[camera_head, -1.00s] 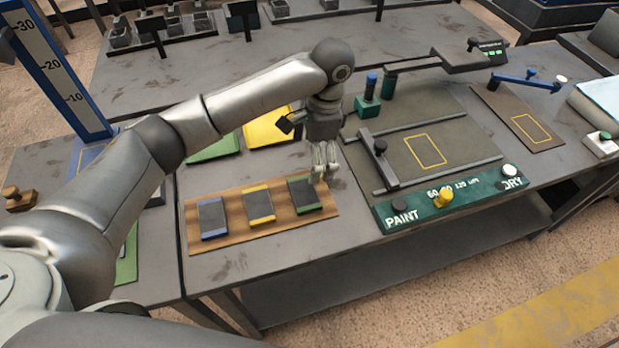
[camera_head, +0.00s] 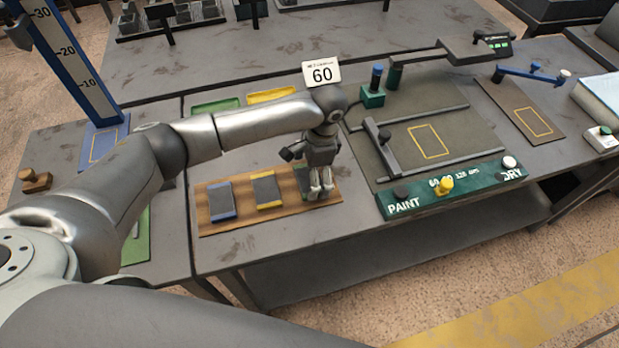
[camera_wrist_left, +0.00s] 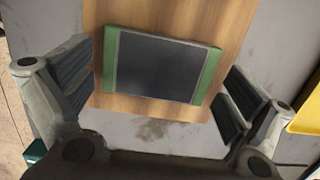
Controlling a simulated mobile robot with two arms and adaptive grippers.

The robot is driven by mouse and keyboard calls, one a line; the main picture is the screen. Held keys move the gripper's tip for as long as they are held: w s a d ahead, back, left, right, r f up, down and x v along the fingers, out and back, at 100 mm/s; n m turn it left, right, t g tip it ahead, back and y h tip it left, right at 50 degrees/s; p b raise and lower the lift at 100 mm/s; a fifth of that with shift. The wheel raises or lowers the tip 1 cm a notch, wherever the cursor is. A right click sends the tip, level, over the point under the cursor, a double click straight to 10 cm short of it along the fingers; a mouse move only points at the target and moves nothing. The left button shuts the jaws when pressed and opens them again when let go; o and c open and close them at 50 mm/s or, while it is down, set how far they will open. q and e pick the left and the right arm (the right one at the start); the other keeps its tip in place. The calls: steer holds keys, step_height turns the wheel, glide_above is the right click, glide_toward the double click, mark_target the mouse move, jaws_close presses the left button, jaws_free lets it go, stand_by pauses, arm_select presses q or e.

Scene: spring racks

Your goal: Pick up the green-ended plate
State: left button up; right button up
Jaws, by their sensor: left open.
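The green-ended plate (camera_wrist_left: 163,65) is dark grey with a green strip at each end. It lies flat on the wooden board in the left wrist view, between the two spread fingers of my left gripper (camera_wrist_left: 158,95). The fingers stand apart from its ends and do not visibly touch it. In the head view my left gripper (camera_head: 321,190) is over the right end of the wooden board (camera_head: 244,221) and hides most of the green-ended plate (camera_head: 303,178). My right gripper is not in view.
A blue-ended plate (camera_head: 221,201) and a yellow-ended plate (camera_head: 266,191) lie on the board to the left. A green panel marked PAINT and DRY (camera_head: 450,188) is close on the right.

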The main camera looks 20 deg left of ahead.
arm_select(q)
steer(key=c, duration=1.3)
steer(key=shift+r, duration=0.15)
steer(key=shift+c, duration=0.3)
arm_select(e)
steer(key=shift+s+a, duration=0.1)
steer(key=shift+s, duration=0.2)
